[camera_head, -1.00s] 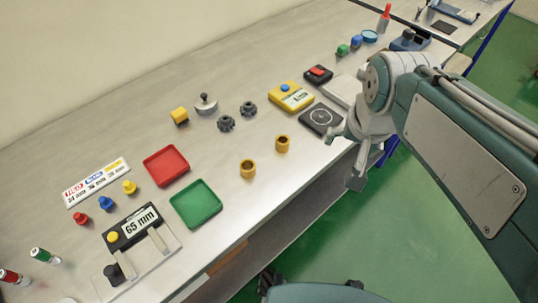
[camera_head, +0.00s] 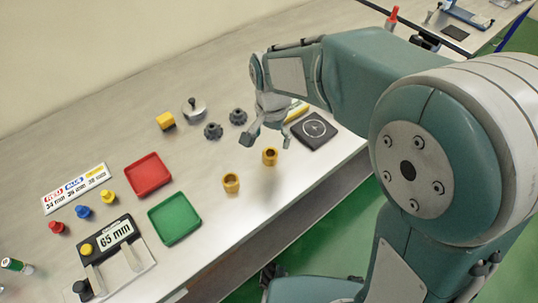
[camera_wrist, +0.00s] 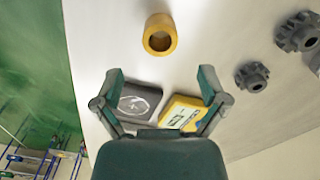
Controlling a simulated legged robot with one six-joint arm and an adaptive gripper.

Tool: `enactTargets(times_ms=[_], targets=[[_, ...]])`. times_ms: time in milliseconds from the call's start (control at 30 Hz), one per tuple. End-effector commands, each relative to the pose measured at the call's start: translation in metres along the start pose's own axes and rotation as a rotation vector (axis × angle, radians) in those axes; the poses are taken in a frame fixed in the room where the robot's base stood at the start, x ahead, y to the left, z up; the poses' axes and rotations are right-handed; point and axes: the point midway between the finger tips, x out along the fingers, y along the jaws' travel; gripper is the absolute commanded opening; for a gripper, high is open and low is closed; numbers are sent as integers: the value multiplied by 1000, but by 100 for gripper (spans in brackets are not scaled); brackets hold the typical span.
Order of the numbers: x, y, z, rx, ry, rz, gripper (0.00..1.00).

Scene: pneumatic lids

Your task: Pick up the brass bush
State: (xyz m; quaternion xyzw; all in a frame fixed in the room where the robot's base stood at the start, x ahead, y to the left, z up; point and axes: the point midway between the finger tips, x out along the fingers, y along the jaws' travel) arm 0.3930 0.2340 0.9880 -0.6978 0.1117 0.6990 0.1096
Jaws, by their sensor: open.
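Two brass bushes stand upright on the bench in the head view: the right brass bush (camera_head: 270,157) and the left brass bush (camera_head: 231,183). My gripper (camera_head: 270,138) hangs above the bench just behind the right bush, its fingers pointing down. In the wrist view my gripper (camera_wrist: 160,77) is open with nothing held between its fingers. One brass bush (camera_wrist: 160,36) shows there beyond the fingertips, roughly centred between them and apart from them. Its open bore faces the camera. I cannot be certain which of the two bushes this is.
Two dark gears (camera_head: 213,131) (camera_head: 238,117) stand left of my gripper. A black square plate (camera_head: 314,131) lies to its right. A yellow box (camera_wrist: 180,113) is partly hidden by my gripper. Red (camera_head: 148,175) and green (camera_head: 174,218) trays lie left. The bench's front edge is close.

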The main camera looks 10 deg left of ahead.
Motion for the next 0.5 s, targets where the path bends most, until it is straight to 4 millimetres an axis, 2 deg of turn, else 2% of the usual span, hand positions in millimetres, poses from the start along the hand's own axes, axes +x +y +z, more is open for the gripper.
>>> enactTargets(times_ms=[233, 500], targets=[[23, -1, 2, 0, -1, 2, 93], [61, -4, 6, 0, 0, 2, 93]])
